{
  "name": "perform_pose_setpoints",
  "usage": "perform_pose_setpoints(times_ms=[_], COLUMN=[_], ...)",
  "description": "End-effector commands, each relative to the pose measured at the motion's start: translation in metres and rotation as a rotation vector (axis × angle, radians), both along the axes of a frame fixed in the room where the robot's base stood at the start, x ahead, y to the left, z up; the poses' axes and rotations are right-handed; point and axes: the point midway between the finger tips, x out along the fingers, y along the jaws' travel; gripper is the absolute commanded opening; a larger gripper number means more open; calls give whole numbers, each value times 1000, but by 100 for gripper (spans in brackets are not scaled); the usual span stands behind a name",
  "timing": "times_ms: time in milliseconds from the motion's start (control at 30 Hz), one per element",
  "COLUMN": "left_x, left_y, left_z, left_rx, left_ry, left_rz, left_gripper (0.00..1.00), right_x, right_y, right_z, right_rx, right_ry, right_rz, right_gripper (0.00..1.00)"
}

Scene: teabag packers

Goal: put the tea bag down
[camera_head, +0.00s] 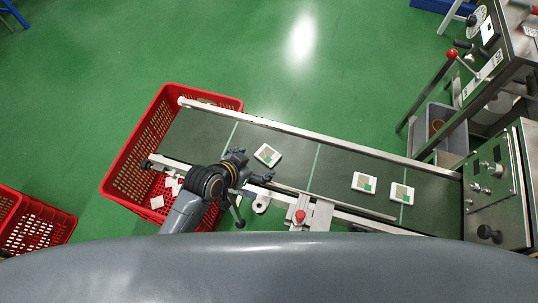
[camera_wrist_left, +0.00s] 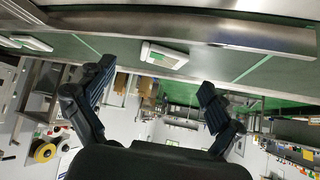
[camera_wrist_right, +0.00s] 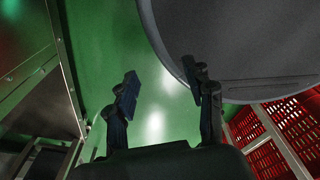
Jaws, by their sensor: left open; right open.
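A white tea bag packet with a green patch (camera_head: 267,155) lies tilted on the dark conveyor belt (camera_head: 205,135). My left gripper (camera_head: 257,166) is open beside its near side. The left wrist view shows the packet (camera_wrist_left: 164,55) beyond and between the open fingertips (camera_wrist_left: 152,90), with nothing held. Two more packets, one (camera_head: 364,183) and another (camera_head: 402,193), lie further right on the belt. My right gripper (camera_wrist_right: 162,82) is open and empty in the right wrist view, with green floor beyond it. It does not show in the head view.
A red crate (camera_head: 135,155) stands under the belt's left end and holds several white packets (camera_head: 166,190). Another red crate (camera_head: 45,228) is at the lower left. A metal rail (camera_head: 300,134) runs along the belt. A control box (camera_head: 494,185) stands at the right.

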Motion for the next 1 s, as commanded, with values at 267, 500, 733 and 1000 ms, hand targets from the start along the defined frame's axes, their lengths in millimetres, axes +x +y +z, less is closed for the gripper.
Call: perform_pose_setpoints(times_ms=[267, 500, 733, 1000], left_x=[23, 36, 37, 37], left_y=[-12, -22, -23, -23], left_z=[-14, -31, -32, -32], left_rx=[-2, 0, 1, 1], left_ry=[0, 0, 0, 0], left_rz=[1, 1, 1, 1], left_gripper=[92, 92, 92, 63], right_x=[15, 11, 6, 5], right_y=[-8, -8, -8, -6], right_z=[2, 0, 0, 0], right_rx=[-8, -8, -9, -7], right_ry=[-23, -18, -10, -9], right_rz=[-5, -5, -4, -2], right_gripper=[53, 53, 53, 53])
